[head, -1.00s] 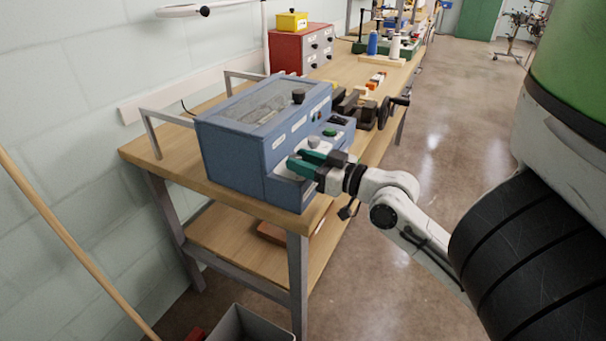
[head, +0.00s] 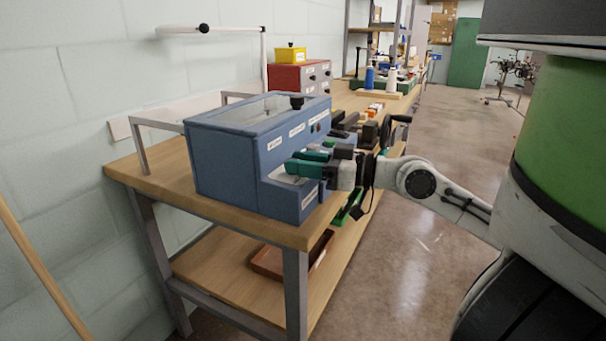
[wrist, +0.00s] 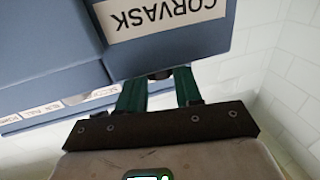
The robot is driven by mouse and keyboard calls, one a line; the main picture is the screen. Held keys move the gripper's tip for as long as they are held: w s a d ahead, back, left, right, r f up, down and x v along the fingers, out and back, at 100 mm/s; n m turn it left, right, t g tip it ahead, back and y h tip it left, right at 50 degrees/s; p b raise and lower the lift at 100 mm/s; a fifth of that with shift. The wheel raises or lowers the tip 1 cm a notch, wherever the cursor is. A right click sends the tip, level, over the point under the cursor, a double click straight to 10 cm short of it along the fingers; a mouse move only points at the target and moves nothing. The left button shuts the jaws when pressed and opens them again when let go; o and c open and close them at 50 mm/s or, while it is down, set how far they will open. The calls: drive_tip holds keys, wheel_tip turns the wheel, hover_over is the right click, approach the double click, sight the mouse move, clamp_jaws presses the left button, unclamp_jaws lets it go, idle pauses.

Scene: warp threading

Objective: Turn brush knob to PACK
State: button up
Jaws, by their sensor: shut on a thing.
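The blue machine (head: 232,165) stands on the near end of the wooden bench, with a low sloped control panel at its front right. My gripper (head: 303,165), with green fingers, is at this panel, reaching in from the right. In the wrist view my gripper (wrist: 160,85) has its green fingers on either side of a small dark knob (wrist: 159,75), mostly hidden, and is shut on it. The knob's pointer and the PACK mark cannot be seen. The label CORVASK (wrist: 160,14) shows upside down on the machine's blue face.
A dark knob (head: 297,103) stands on the machine's lid. Dark clamp-like fittings and a handwheel sit on the bench behind my gripper. A reddish-brown tray (head: 270,262) lies on the lower shelf.

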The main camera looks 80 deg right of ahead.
drive_tip(key=shift+f, duration=0.15)
drive_tip(key=o, duration=0.8)
drive_tip(key=shift+c, duration=0.2)
drive_tip(key=s, duration=1)
drive_tip(key=shift+s+a, duration=0.15)
drive_tip(key=shift+s, duration=0.25)
